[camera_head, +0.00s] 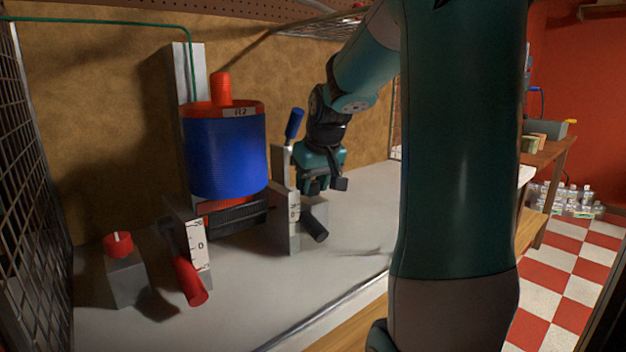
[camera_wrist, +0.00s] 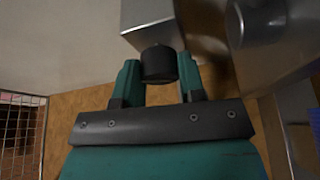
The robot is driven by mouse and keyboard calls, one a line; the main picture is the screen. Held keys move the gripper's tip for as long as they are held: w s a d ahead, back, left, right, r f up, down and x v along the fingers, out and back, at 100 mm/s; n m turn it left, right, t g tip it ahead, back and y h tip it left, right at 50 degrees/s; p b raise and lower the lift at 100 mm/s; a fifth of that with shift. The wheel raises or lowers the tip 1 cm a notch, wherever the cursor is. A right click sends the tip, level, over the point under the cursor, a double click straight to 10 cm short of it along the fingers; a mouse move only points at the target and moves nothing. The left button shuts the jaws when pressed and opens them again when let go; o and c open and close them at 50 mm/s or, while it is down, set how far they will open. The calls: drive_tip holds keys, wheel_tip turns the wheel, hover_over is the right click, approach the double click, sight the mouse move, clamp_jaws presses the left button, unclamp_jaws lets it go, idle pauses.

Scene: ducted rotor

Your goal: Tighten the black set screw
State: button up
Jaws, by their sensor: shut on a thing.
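The black set screw (camera_wrist: 158,64) is a short dark cylinder at a grey block (camera_wrist: 148,14) in the wrist view. My gripper (camera_wrist: 158,72) has one green finger on each side of it and is shut on it. There the grey block (camera_head: 318,208) shows just below my fingers. The set screw is hidden by my gripper in the head view. Any turn mark on the screw cannot be seen.
A black handle (camera_head: 315,229) sticks out low near the block. A blue handle (camera_head: 294,124) rises behind the plate. To the left stand a blue drum (camera_head: 227,155), a red handle (camera_head: 190,281) and a red knob (camera_head: 118,245) on another block. The bench right of my gripper is clear.

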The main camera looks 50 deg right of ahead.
drive_tip(key=m+p, duration=0.1)
drive_tip(key=m, duration=0.1)
drive_tip(key=m+g+h, duration=0.1)
drive_tip(key=m, duration=0.1)
drive_tip(key=shift+w+a+r+m+h+p, duration=0.1)
drive_tip(key=shift+m+h+p, duration=0.2)
drive_tip(key=shift+p, duration=0.05)
drive_tip(key=shift+m+g+h+p, duration=0.4)
drive_tip(key=shift+m+g+p, duration=0.3)
drive_tip(key=shift+m, duration=1.2)
drive_tip(key=o, duration=0.9)
drive_tip(key=shift+o, duration=0.2)
drive_tip(key=p+v, duration=0.3)
drive_tip(key=v, duration=1.4)
drive_tip(key=shift+r, duration=0.1)
